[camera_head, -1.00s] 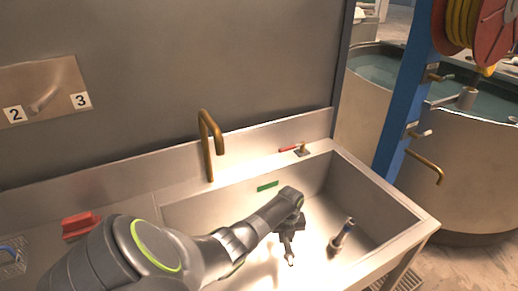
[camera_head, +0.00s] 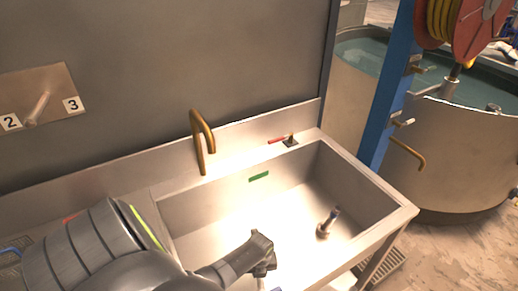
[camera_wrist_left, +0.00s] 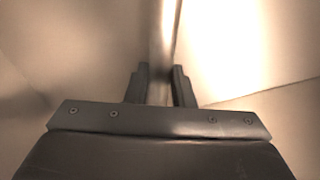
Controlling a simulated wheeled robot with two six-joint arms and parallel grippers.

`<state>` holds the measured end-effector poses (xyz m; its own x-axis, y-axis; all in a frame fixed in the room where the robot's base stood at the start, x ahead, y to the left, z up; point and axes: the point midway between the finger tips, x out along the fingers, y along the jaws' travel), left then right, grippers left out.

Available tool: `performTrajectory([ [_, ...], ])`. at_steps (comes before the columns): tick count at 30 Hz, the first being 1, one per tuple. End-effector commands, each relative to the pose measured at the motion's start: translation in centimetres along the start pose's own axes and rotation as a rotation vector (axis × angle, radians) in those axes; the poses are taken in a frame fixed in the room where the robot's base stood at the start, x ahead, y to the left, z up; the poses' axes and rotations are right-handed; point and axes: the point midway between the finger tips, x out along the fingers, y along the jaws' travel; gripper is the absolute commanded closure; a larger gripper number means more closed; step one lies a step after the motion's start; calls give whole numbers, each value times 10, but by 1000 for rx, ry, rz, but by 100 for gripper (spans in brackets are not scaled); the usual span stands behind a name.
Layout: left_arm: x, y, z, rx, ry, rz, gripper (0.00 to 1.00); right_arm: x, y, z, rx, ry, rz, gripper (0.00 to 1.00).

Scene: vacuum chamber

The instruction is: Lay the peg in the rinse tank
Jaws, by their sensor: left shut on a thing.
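A steel basin (camera_head: 375,232), apparently the rinse tank, is sunk in the counter. A short upright pipe (camera_head: 328,223) stands on its floor towards the right. In the left wrist view a smooth, pale metal rod, apparently the peg (camera_wrist_left: 161,40), runs up between the fingers of my left gripper (camera_wrist_left: 161,88). The gripper is shut on it. My right gripper is not in view.
A brass spout (camera_head: 200,142) rises behind the basin. A red-handled item (camera_head: 284,140) lies on the back ledge. A blue post (camera_head: 388,105) and round water tanks (camera_head: 460,150) stand to the right.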

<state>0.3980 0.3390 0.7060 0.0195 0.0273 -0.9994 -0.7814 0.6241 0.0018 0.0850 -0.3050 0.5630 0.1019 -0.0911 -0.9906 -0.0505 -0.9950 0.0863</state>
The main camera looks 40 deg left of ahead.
Motion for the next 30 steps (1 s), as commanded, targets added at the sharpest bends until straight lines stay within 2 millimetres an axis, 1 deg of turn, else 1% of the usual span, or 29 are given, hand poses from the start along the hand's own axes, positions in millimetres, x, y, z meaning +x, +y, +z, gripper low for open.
performTrajectory([
  [7,15,-1,0,0,0,0,100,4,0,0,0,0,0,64],
  [12,36,0,-1,0,1,0,100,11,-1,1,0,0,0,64],
  [15,44,-1,0,0,-1,-1,100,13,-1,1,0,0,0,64],
  [18,48,-1,-1,0,-1,-1,100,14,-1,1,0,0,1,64],
  [26,48,0,-1,0,-1,-1,100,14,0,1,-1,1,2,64],
  [29,51,0,-1,0,-1,-1,100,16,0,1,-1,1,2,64],
  [30,52,0,-2,0,0,0,77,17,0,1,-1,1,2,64],
])
